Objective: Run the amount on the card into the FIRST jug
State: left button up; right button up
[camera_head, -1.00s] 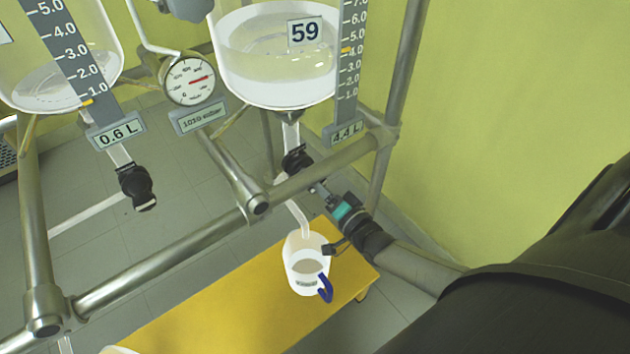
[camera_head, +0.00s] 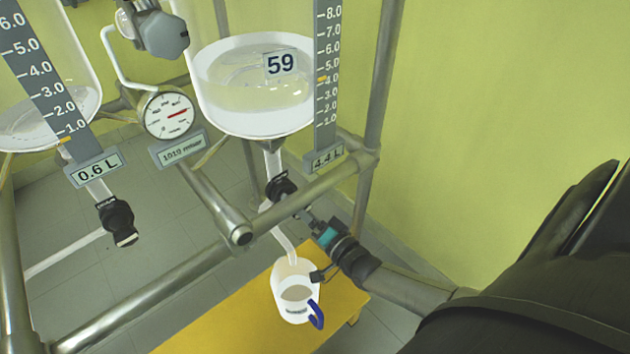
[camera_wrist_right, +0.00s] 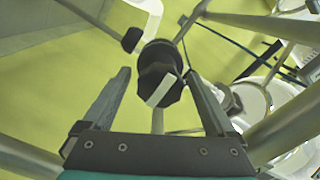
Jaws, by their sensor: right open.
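A glass vessel tagged 59 (camera_head: 255,90) holds clear liquid; its scale plate reads 4.4 L (camera_head: 328,160). Below it is a black tap (camera_head: 280,187) with a spout pointing down toward a white jug (camera_head: 295,292) with a blue handle. The jug stands on a yellow bench; I cannot tell how much is in it. My right gripper (camera_head: 303,213) is close to this tap. In the right wrist view, its open fingers (camera_wrist_right: 158,75) are on either side of a black knob with a white stripe (camera_wrist_right: 160,85), without visibly gripping it. My left gripper and the card are not in view.
A second vessel (camera_head: 45,110) at the left reads 0.6 L (camera_head: 97,170) and has its own black tap (camera_head: 117,222). A pressure gauge (camera_head: 168,115) hangs between them. Metal frame bars (camera_head: 150,290) cross in front. The yellow bench (camera_head: 220,318) is bare left of the jug.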

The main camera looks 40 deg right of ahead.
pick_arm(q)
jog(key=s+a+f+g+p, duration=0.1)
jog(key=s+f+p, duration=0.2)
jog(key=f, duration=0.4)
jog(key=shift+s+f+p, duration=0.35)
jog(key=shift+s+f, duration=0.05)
pick_arm(e)
jog(key=s+d, duration=0.1)
jog(key=s, duration=1.4)
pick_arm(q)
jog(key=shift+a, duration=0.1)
